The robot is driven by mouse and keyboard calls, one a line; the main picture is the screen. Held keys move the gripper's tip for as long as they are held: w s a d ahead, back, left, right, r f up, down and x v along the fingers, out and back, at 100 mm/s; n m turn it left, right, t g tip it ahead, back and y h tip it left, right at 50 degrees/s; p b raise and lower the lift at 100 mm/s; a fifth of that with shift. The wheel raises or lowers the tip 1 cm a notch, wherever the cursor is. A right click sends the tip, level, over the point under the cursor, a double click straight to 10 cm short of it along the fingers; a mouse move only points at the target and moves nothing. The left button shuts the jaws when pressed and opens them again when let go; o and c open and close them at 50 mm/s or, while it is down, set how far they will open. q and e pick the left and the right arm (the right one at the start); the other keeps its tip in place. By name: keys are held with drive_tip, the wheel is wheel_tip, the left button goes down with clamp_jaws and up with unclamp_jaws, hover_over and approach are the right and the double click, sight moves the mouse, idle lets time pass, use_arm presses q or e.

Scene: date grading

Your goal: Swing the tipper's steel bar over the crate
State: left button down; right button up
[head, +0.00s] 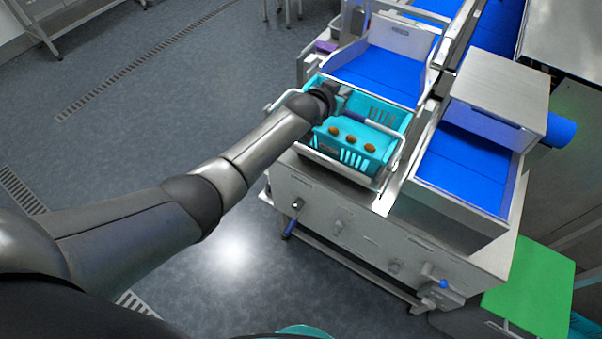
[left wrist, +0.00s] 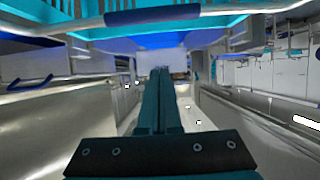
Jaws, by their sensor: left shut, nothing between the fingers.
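The teal crate (head: 385,113) sits on the tipper at the near end of the steel bench, with three brown dates in it. The tipper's steel bar (head: 396,160) has a blue sleeve (head: 357,119) and crosses over the crate in the head view. My left gripper (head: 340,91) is at the crate's far left side, and my arm hides part of the bar there. In the left wrist view the shut, empty fingers (left wrist: 160,75) point forward, and the blue sleeve (left wrist: 150,15) crosses the top of the picture, apart from them. My right gripper does not show.
A blue belt (head: 375,75) with steel side walls lies behind the crate. A second blue belt (head: 460,168) under a steel cover (head: 500,85) is on the right. A green panel (head: 530,290) stands at lower right. The floor left of the bench is open.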

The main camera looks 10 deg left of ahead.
use_arm(q)
drive_tip(key=w+f+g+b, duration=0.1)
drive_tip(key=b, duration=0.1)
drive_tip(key=f+g+b, duration=0.1)
drive_tip(key=w+d+f+y+b, duration=0.1)
drive_tip(key=f+b, duration=0.1)
drive_tip(key=shift+w+f+g+b, duration=0.1)
drive_tip(key=shift+w+g+b, duration=0.2)
drive_tip(key=shift+g, duration=0.1)
drive_tip(key=shift+w+d+f+b, duration=0.1)
drive_tip(key=shift+w+f+b, duration=0.3)
drive_tip(key=shift+b, duration=0.5)
drive_tip(key=shift+s+f, duration=0.1)
